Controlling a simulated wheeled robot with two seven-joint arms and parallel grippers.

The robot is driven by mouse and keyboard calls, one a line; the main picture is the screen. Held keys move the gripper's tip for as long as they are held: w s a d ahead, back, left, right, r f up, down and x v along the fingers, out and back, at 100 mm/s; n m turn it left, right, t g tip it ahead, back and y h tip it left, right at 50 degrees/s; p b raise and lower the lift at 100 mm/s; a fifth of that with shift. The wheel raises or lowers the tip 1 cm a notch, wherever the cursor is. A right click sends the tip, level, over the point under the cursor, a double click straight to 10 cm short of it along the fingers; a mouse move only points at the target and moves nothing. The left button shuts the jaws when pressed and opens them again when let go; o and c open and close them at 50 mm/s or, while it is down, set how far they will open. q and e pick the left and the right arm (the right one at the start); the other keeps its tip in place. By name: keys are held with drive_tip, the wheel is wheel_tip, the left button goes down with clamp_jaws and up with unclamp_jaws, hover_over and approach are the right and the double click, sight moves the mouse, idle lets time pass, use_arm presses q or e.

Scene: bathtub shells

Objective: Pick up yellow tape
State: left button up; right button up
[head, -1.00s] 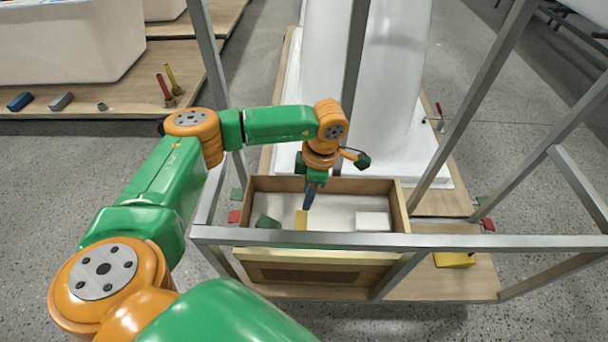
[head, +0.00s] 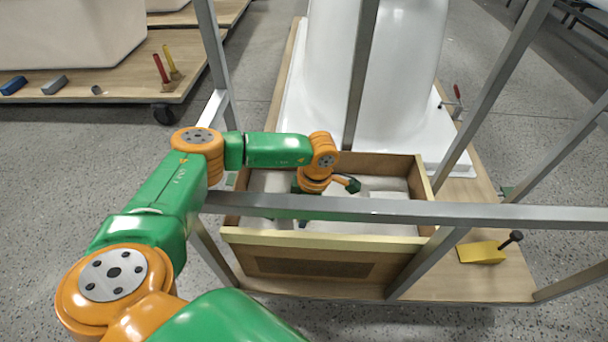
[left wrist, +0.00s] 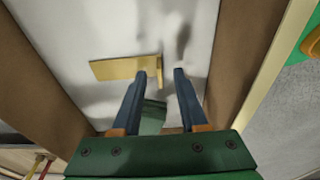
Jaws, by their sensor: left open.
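The yellow tape (left wrist: 122,68) lies on the pale floor of a wooden box. In the left wrist view it is a flat yellow piece with a thin raised edge at its right end. My left gripper (left wrist: 159,74) is open, its two blue fingers pointing down into the box. The tape's right end shows between and just beyond the fingertips; I cannot tell whether they touch it. My right gripper is not in view.
The wooden box (head: 330,240) has walls close around my left gripper. A grey metal bar (head: 400,209) crosses above it, with slanted posts on both sides. A white tub shell (head: 375,70) stands behind. A yellow block (head: 481,253) with a dark knob lies outside at right.

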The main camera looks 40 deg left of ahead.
use_arm(q)
clamp_jaws()
